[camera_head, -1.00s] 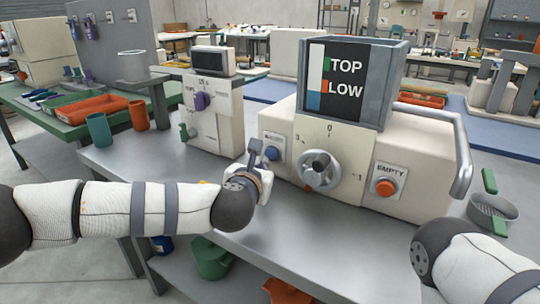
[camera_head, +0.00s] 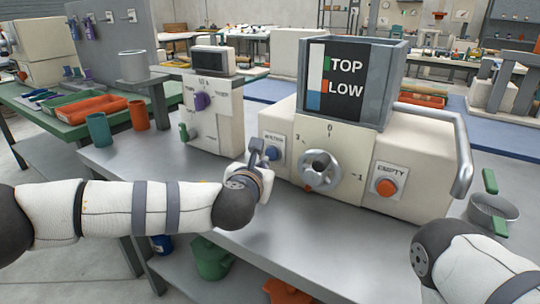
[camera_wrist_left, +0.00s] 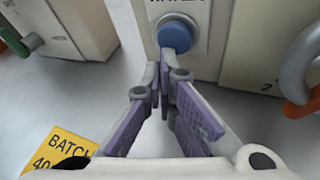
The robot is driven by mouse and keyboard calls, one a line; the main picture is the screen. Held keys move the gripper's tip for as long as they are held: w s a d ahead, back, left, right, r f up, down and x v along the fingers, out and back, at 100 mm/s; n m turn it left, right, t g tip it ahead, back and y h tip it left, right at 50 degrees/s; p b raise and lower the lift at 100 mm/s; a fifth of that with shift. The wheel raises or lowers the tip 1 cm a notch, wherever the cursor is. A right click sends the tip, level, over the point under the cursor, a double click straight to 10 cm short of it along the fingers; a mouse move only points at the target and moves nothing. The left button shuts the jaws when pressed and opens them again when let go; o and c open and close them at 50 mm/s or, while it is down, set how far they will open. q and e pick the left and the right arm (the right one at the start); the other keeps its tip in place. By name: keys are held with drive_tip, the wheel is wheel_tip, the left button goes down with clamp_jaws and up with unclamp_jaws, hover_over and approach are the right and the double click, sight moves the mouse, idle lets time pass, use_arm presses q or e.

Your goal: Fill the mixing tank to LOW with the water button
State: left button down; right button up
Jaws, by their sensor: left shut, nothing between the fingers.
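The mixing tank (camera_head: 394,75) is a grey-framed box on top of the cream machine. Its front gauge (camera_head: 314,100) has a white bar with blue at the bottom, the blue reaching about the orange mark beside LOW. The blue water button (camera_head: 272,153) is on the machine's left front; it also shows in the left wrist view (camera_wrist_left: 175,36). My left gripper (camera_head: 259,147) is shut and empty, its fingertips (camera_wrist_left: 163,68) close in front of the button. I cannot tell whether they touch it. Only part of my right arm shows, at the lower right; its gripper is out of view.
A valve wheel (camera_head: 320,171) and an orange EMPTY button (camera_head: 386,187) are on the machine front. A bent metal pipe (camera_head: 463,150) is at its right. A cream device with a purple knob (camera_head: 202,101) stands left. A yellow batch card (camera_wrist_left: 58,152) lies below the gripper.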

use_arm(q)
drive_tip(key=shift+w+d, duration=0.15)
drive_tip(key=shift+w, duration=0.05)
use_arm(e)
drive_tip(key=shift+s+f, duration=0.1)
drive_tip(key=shift+f, duration=0.05)
use_arm(q)
drive_tip(key=shift+w+d, duration=0.25)
drive_tip(key=shift+w, duration=0.1)
use_arm(e)
drive_tip(key=shift+s+f, duration=0.2)
idle(1.2)
idle(1.4)
use_arm(q)
drive_tip(key=shift+s+a+r, duration=0.1)
drive_tip(key=shift+s+a, duration=0.3)
drive_tip(key=shift+s, duration=0.3)
use_arm(e)
drive_tip(key=shift+w+r, duration=0.35)
drive_tip(key=shift+r, duration=0.1)
use_arm(q)
drive_tip(key=shift+a, duration=0.1)
